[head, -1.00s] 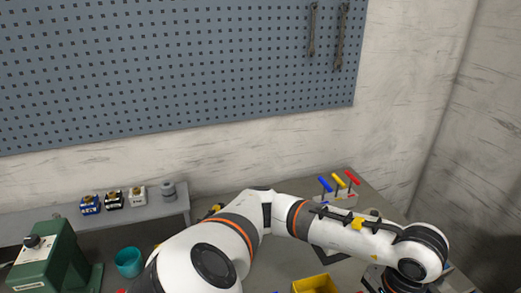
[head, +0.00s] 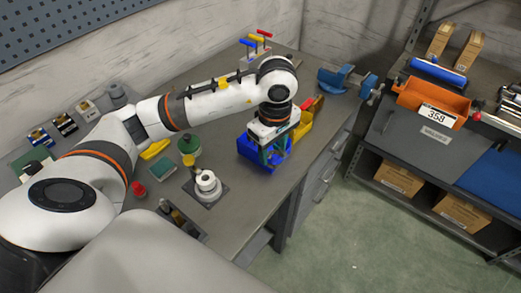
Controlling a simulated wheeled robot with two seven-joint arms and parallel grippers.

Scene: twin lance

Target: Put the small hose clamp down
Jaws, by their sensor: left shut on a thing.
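My left gripper (head: 268,152) points down at the blue bin (head: 247,153) on the workbench, with its fingers at or just inside the bin's opening. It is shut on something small. The small hose clamp itself cannot be made out, as the fingers and bin walls hide it. I cannot tell whether it touches the bin floor. My right gripper is not in view.
A yellow bin (head: 303,124) stands right beside the blue one. A blue vise (head: 340,80) sits at the bench's far right. A white round part on a grey base (head: 207,192) and a green round container (head: 189,145) stand to the left. An orange bin (head: 432,99) is on the shelf unit.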

